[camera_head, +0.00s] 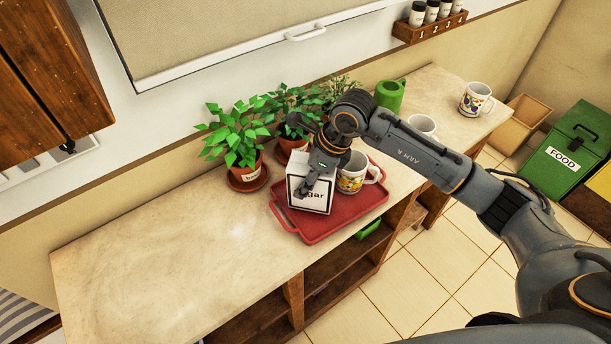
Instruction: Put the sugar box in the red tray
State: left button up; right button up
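The sugar box (321,201) is white with a dark border and dark lettering, partly covered by my gripper. It is upright over the left part of the red tray (326,225); I cannot tell whether it rests on the tray or is just above it. My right gripper (304,188) is at the box from above, with a finger across its front face. The other finger is hidden, so I cannot tell whether it grips the box. My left gripper is out of view.
A patterned mug (352,174) is right beside the box at the tray. Potted plants (240,139) stand behind. A green watering can (390,95), a white mug (422,125) and another patterned mug (474,99) are further right. The left countertop (170,260) is clear.

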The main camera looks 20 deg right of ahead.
jog(key=shift+f, duration=0.65)
jog(key=o, duration=1.7)
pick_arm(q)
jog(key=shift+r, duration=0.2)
pick_arm(e)
jog(key=shift+r, duration=0.25)
jog(key=b+v, duration=0.2)
jog(key=v, duration=0.8)
jog(key=shift+d+r, duration=0.15)
jog(key=shift+d, duration=0.05)
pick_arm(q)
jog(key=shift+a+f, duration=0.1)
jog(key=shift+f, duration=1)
pick_arm(e)
jog(key=shift+s+d+r, duration=0.2)
jog(key=shift+r, duration=0.45)
